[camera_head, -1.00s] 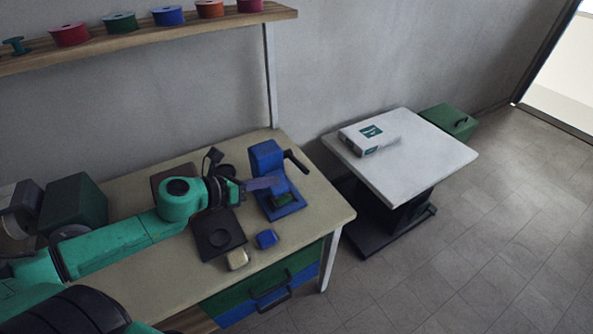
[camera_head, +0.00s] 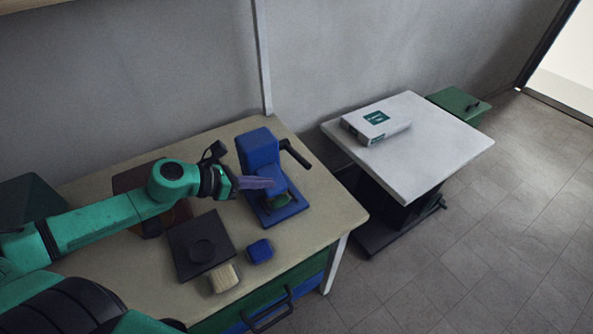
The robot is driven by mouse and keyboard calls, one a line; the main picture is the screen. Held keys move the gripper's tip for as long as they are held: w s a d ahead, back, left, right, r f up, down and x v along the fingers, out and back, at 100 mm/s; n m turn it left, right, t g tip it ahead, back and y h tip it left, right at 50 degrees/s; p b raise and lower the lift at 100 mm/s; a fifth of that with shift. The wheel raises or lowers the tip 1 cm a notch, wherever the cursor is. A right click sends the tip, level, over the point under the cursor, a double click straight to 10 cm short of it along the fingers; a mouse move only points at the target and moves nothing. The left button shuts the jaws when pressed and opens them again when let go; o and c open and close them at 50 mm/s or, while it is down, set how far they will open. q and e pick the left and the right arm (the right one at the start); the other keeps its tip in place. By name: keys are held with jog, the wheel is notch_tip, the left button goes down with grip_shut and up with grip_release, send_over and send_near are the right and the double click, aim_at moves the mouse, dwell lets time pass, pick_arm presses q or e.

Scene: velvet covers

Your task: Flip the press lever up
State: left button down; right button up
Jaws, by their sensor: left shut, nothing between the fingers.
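The blue press (camera_head: 260,150) stands on the right part of the workbench. Its black lever (camera_head: 296,154) sticks out from the press's upper right side, slanting down to the right. My left gripper (camera_head: 272,183) is shut and empty. Its fingers point right, in front of the press body and above its blue base (camera_head: 285,212), to the left of the lever and apart from it. I cannot tell whether the fingers touch the press. A small green piece (camera_head: 280,201) sits on the press base. My right gripper is out of view.
On the workbench (camera_head: 318,228) lie a black plate with a round recess (camera_head: 185,262), a blue block (camera_head: 260,251) and a beige brush-like block (camera_head: 223,278). A white table (camera_head: 450,150) with a white box (camera_head: 376,122) stands to the right. A green box (camera_head: 458,104) is behind it.

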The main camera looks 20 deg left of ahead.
aim_at(275, 194)
pick_arm(q)
jog(key=b+x, duration=0.3)
jog(key=b, duration=0.1)
jog(key=shift+s+a+f, duration=0.1)
jog(key=shift+f, duration=0.15)
jog(key=shift+w+r, duration=0.2)
jog(key=shift+w, duration=0.1)
jog(key=shift+w+d+f+b, duration=0.4)
jog(key=shift+w+d, duration=0.05)
jog(key=shift+d, duration=0.3)
jog(key=p+x, duration=0.2)
jog(key=x, duration=0.2)
jog(key=shift+w+d+r, duration=0.15)
jog(key=shift+w+d, duration=0.05)
jog(key=shift+w+d+r+p, duration=0.1)
jog(key=shift+w+r+p, duration=0.15)
jog(key=shift+r+p, duration=0.3)
jog(key=shift+w+d+r+p, duration=0.1)
jog(key=shift+w+r+p, duration=0.15)
jog(key=shift+r+p, duration=0.3)
jog(key=shift+a+r, duration=0.1)
jog(key=shift+r, duration=0.3)
jog(key=shift+w, duration=0.1)
